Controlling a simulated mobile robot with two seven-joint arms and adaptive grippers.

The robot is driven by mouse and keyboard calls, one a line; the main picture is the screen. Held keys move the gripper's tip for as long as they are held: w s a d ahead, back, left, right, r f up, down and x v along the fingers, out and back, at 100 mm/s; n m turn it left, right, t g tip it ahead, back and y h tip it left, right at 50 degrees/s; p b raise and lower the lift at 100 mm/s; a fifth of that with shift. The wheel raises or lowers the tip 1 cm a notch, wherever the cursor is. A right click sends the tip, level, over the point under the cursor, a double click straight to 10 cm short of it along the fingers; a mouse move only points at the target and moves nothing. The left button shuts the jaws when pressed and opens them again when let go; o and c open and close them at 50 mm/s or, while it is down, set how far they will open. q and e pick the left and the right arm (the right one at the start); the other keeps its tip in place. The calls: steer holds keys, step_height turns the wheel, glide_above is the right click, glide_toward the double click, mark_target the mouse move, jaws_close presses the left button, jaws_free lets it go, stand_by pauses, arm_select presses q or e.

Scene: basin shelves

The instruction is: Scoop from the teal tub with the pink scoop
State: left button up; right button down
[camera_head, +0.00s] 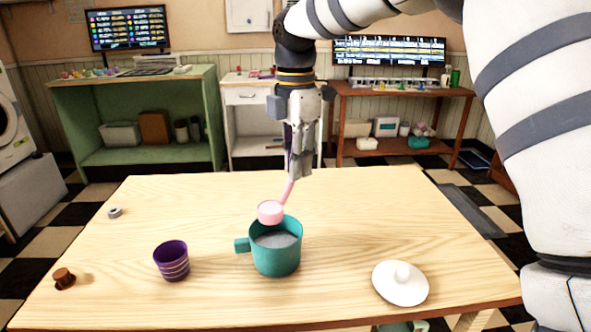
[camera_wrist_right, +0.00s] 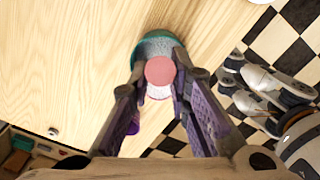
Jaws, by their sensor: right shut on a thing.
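The teal tub (camera_head: 277,262) stands upright near the middle of the table, its handle pointing left. Grey, grainy-looking stuff (camera_head: 275,239) lies inside it. My right gripper (camera_head: 298,172) points down behind and above the tub, shut on the handle of the pink scoop (camera_head: 270,212). In the right wrist view the scoop (camera_wrist_right: 160,70) shows between the fingers of the gripper (camera_wrist_right: 159,68), overlapping the tub (camera_wrist_right: 155,38). My left gripper is not in view.
A purple striped cup (camera_head: 172,262) stands left of the tub. A white lid (camera_head: 400,283) lies to the right. A brown stopper-like piece (camera_head: 64,278) and a small grey ring (camera_head: 115,212) are at the left. The table (camera_head: 345,215) is bare between them.

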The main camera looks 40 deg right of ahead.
steer(key=shift+r, duration=1.85)
